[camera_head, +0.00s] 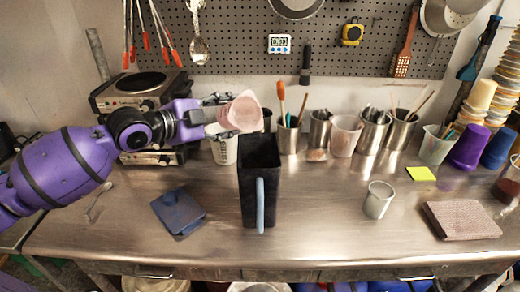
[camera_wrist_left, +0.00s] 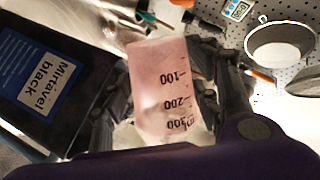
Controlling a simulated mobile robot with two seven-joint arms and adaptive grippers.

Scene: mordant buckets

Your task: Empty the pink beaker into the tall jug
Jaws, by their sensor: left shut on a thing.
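The pink beaker (camera_head: 243,110) is held up behind and slightly left of the tall jug's top. It looks tilted in the head view. In the wrist view the beaker (camera_wrist_left: 160,85) is translucent pink with dark volume marks. My left gripper (camera_head: 221,108) is shut on its sides, with fingers (camera_wrist_left: 161,95) on both sides of it. The tall jug (camera_head: 259,200) is black and square, upright on the steel bench, with a pale blue handle facing front. Its inside is dark. I cannot make out the beaker's contents. My right gripper is not in view.
A dark blue flat item (camera_head: 180,212) lies left of the jug. Metal tool cups (camera_head: 320,132) and a clear measuring beaker (camera_head: 224,150) stand behind. The front bench is mostly clear.

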